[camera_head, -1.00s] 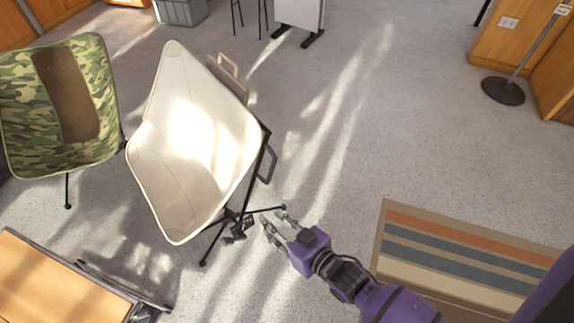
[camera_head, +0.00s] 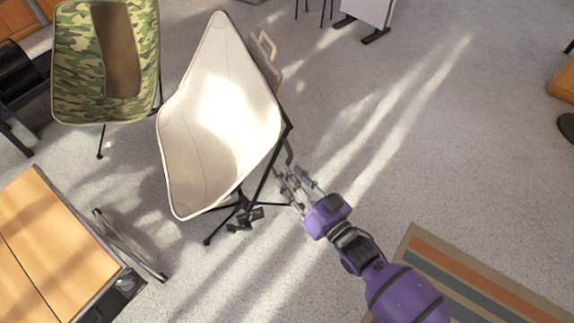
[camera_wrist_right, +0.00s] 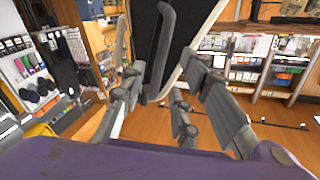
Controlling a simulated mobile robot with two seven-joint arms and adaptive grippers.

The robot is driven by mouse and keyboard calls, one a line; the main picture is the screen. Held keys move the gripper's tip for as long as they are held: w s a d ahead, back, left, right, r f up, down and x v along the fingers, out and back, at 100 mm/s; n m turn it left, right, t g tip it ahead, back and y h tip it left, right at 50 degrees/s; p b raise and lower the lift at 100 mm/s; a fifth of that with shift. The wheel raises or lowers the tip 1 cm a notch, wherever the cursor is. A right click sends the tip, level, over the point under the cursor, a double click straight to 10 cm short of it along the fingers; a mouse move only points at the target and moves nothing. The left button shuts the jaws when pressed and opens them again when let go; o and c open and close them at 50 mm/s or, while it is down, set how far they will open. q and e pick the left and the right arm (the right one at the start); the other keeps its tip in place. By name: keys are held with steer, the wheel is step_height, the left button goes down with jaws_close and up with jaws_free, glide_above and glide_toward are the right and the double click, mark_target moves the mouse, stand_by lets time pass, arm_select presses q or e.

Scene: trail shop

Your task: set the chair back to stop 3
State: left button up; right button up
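A cream folding chair (camera_head: 222,117) with dark legs stands left of centre in the head view. A dark bar handle (camera_head: 289,151) sticks out from its right side. My right gripper (camera_head: 283,182) is just right of the chair, by this handle. In the right wrist view the gripper (camera_wrist_right: 162,100) has its fingers apart, with the dark handle (camera_wrist_right: 163,50) reaching down between them. Contact with the handle cannot be told. The chair's dark back (camera_wrist_right: 182,35) fills the top middle there. My left gripper is not in view. No stop marking shows clearly.
A camouflage chair (camera_head: 72,70) stands close behind on the left. A wooden-topped table (camera_head: 50,240) is at the front left. A striped rug (camera_head: 480,278) lies at the lower right. The grey carpet (camera_head: 420,130) right of the chair is clear.

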steer(key=shift+x, duration=2.05)
steer(key=shift+d+f, duration=0.1)
jaws_close()
